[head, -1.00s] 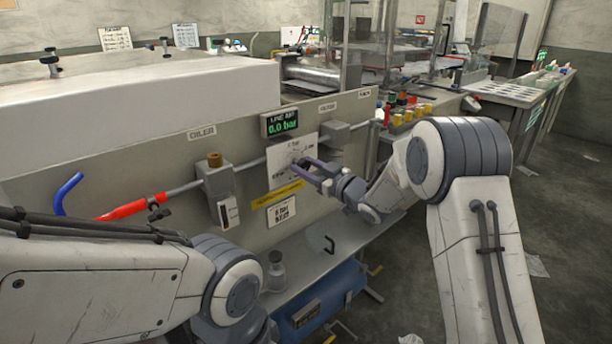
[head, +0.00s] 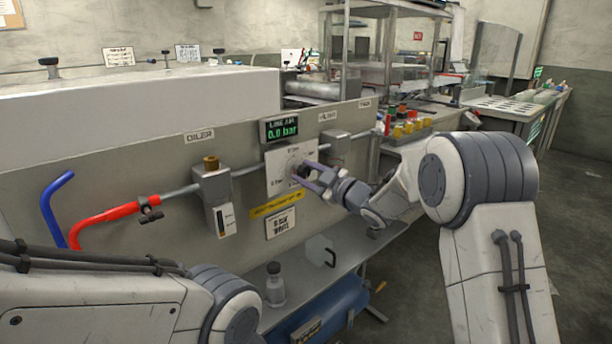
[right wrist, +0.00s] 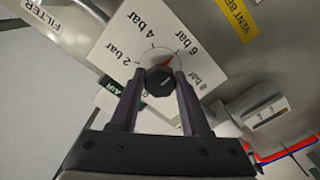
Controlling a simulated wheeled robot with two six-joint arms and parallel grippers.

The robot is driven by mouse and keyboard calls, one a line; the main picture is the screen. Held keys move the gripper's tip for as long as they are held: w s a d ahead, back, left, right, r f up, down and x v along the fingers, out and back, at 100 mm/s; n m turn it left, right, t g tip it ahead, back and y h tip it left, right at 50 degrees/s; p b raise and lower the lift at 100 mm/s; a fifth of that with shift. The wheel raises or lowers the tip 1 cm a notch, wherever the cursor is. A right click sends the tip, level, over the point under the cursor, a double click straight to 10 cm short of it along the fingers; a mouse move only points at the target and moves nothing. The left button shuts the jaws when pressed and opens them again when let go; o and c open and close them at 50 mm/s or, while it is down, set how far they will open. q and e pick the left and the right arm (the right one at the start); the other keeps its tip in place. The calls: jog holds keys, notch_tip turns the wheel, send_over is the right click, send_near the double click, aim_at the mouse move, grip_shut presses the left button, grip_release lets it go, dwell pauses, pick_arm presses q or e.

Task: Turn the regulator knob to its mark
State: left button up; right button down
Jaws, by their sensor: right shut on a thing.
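The dark regulator knob (right wrist: 160,80) sits at the centre of a white dial plate (right wrist: 125,45) printed 2, 4, 6 and 8 bar. A small red mark (right wrist: 168,62) shows at the knob's edge, between the 4 bar and 6 bar labels and nearer 6. My right gripper (right wrist: 160,88) has one finger on each side of the knob and is shut on it. In the head view, the right gripper (head: 303,172) reaches the dial plate (head: 278,178) from the right. My left gripper is out of view.
The oiler (head: 213,195) is left of the dial, and the filter (head: 336,146) is close on its right. A small bottle (head: 275,285) stands on the shelf below.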

jog(key=shift+c, duration=1.9)
grip_release()
jog(key=v, duration=1)
jog(key=shift+s+d, duration=0.15)
jog(key=shift+d, duration=0.05)
